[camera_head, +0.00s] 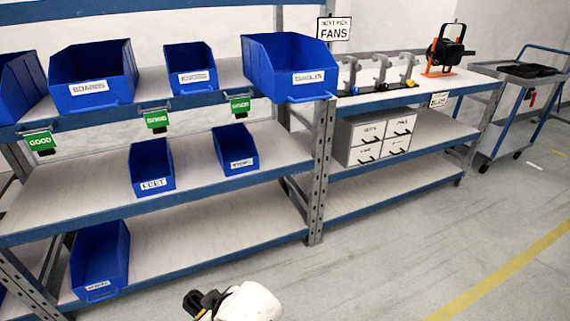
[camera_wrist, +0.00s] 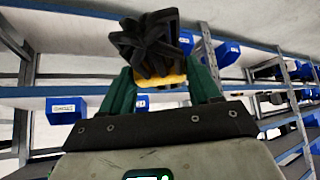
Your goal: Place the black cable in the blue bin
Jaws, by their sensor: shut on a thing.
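The black cable (camera_wrist: 150,42) is a folded, coiled bundle with a yellow part at its lower end. In the wrist view it sits between the green fingers of my gripper (camera_wrist: 163,82), which is shut on it. In the head view the cable and gripper show only partly at the bottom edge, low in front of the shelving. Several blue bins stand on the rack, including a large one at upper right (camera_head: 290,58), one at upper left (camera_head: 92,72) and a smaller one between them (camera_head: 192,64). Their insides are mostly hidden and most labels are hard to read.
Two blue bins (camera_head: 152,165) (camera_head: 235,148) stand on the middle shelf and another (camera_head: 100,255) on the bottom shelf. Green tags (camera_head: 156,120) hang at the upper edge. Grey drawers (camera_head: 378,138), a black-orange device (camera_head: 446,50) and a cart (camera_head: 520,85) are right. Floor at right is clear.

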